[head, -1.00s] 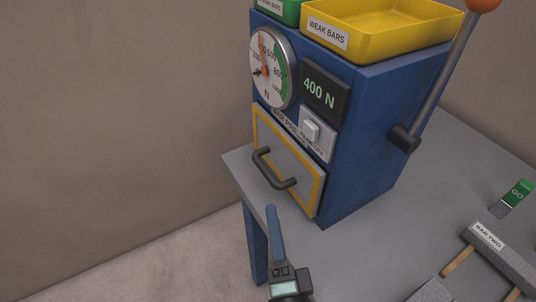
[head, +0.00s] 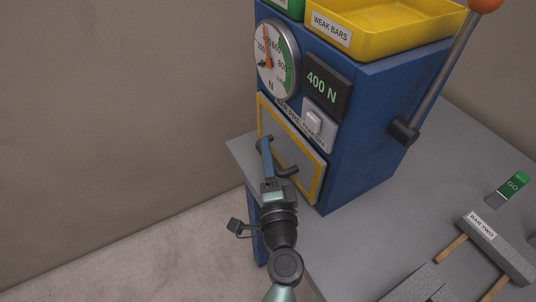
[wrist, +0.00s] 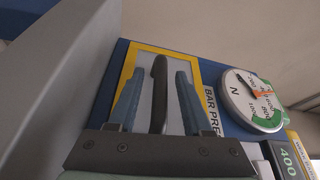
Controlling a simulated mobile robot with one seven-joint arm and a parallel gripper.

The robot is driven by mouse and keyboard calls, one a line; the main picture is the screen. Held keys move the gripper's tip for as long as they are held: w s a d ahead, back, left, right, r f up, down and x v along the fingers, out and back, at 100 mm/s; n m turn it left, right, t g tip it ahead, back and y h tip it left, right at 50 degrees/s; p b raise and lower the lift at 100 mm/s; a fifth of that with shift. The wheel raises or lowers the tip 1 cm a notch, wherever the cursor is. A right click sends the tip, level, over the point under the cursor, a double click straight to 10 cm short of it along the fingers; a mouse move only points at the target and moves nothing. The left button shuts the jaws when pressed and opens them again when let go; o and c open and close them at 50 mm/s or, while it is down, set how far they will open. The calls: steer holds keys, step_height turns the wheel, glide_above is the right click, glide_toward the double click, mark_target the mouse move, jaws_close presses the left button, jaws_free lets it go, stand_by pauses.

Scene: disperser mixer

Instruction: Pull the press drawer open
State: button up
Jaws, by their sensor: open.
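The press drawer (head: 300,165) is a grey front panel with a yellow border, low on the blue press (head: 365,130). It looks closed. Its dark bar handle (head: 287,170) also shows in the wrist view (wrist: 158,90). My gripper (head: 265,142) is at the handle in the head view, hiding part of it. In the wrist view my gripper (wrist: 156,80) is open, with one blue finger on each side of the handle. Gaps show between the handle and both fingers there. How deep the fingers reach around it is hard to tell.
The press stands on a grey table (head: 400,240). A gauge (head: 278,60), a 400 N display (head: 326,86) and a white switch (head: 314,122) sit above the drawer. A lever (head: 440,80) is on the right side. Bar two (head: 495,245) lies at right.

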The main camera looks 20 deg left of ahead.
jaws_close()
stand_by(1.4)
